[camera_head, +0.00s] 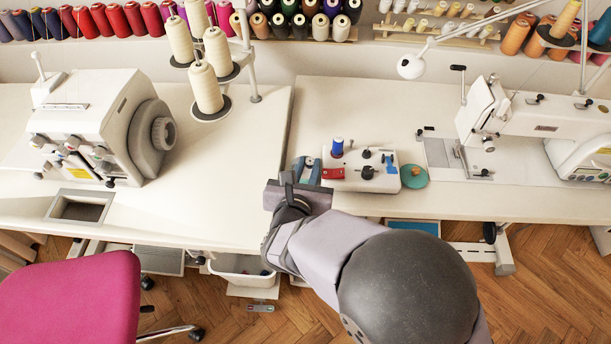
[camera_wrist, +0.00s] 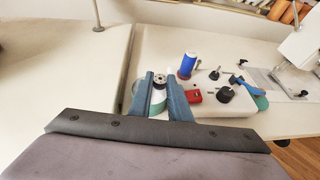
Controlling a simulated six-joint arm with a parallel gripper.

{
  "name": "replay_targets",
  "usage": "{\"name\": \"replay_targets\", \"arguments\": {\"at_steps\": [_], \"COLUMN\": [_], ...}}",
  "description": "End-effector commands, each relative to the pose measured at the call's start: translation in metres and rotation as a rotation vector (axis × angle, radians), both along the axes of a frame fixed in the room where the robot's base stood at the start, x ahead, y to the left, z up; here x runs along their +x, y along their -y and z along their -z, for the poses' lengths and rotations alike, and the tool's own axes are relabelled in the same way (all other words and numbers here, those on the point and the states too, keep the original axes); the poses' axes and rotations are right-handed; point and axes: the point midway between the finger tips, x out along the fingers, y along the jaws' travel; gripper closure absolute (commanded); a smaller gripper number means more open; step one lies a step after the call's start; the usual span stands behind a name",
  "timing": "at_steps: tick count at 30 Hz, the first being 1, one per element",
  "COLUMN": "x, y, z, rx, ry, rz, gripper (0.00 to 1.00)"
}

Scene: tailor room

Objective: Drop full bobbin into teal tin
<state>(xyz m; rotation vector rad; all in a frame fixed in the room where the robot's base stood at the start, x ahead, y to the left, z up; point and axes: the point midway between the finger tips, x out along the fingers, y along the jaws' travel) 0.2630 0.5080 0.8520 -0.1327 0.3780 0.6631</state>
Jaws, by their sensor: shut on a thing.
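My gripper (camera_head: 307,167) is at the left end of the white bobbin winder, above the front of the table. In the wrist view its two blue fingers are shut on a small round piece with a dark centre, which I take to be the full bobbin (camera_wrist: 158,80). The fingers hide part of it, and it is too small in the head view to make out. The round teal tin (camera_head: 414,176) stands just right of the winder, apart from my gripper. In the wrist view the tin (camera_wrist: 262,102) is partly hidden behind the winder's blue part.
The white winder (camera_head: 352,181) lies between my gripper and the tin. It carries a blue thread spool (camera_head: 338,148), a red block (camera_head: 333,173) and black knobs. A sewing machine (camera_head: 535,125) stands right, an overlocker (camera_head: 105,125) left. The table's front edge is close.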

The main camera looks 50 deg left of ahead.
Motion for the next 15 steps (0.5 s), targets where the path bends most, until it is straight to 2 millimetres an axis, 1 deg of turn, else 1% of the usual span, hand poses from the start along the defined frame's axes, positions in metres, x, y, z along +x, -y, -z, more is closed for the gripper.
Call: {"name": "replay_targets", "arguments": {"at_steps": [1,6,10,15], "x": [0.000,0.000,0.000,0.000], "y": [0.000,0.000,0.000,0.000], "z": [0.009,0.021,0.024,0.024], "rx": [-0.001,0.001,0.001,0.001], "ry": [0.001,-0.001,0.000,0.000], "rz": [0.000,0.000,0.000,0.000], "gripper": [1.00,1.00,1.00,1.00]}}
